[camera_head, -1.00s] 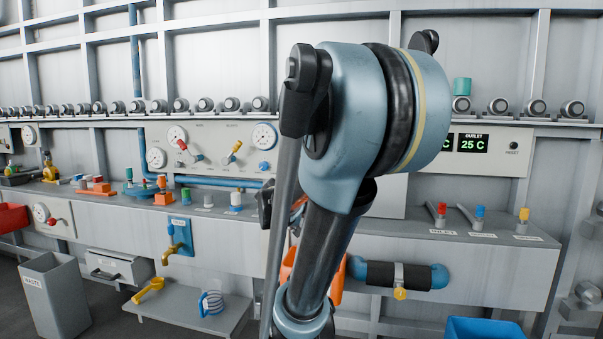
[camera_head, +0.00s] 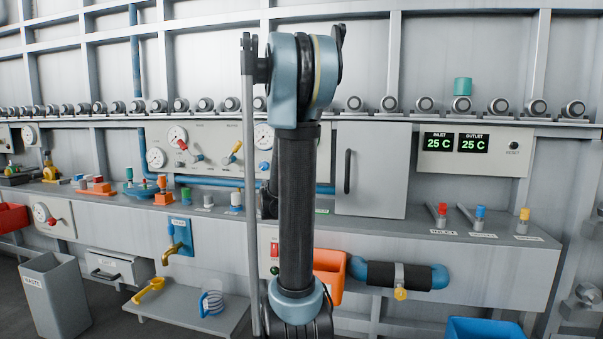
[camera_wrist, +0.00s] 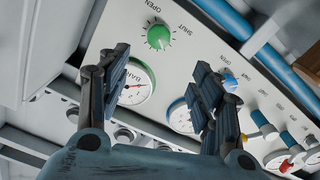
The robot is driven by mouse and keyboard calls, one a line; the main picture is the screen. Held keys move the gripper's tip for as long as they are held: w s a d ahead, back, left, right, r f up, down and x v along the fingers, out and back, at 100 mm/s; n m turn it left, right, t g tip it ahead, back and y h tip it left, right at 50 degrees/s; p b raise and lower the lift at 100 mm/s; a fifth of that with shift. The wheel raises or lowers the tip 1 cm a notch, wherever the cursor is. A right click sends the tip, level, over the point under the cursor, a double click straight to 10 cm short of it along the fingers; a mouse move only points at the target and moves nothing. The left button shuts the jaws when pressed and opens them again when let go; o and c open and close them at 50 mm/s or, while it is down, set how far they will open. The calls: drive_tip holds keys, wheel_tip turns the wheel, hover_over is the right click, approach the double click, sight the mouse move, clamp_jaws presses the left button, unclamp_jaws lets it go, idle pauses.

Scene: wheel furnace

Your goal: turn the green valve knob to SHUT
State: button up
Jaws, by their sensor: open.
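The green valve knob (camera_wrist: 158,37) is on a pale panel in the upper middle of the wrist view. The words OPEN and SHUT are printed near its upper left and upper right. Its exact pointer direction is too small to tell. My gripper (camera_wrist: 160,60) is open and empty, one dark finger to each side below the knob in the picture. The fingers look apart from the knob. In the head view my arm hides the green knob and most of the gripper.
A gauge (camera_wrist: 138,84) shows between my fingers. A blue knob (camera_wrist: 229,82) sits beside the right finger. A blue pipe (camera_wrist: 225,18) runs past the panel. In the head view a grey cabinet door (camera_head: 372,175) stands right of my arm, and two readouts (camera_head: 455,143) show 25 C.

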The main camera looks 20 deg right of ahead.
drive_tip(key=x, duration=1.6)
drive_tip(key=c, duration=1.1)
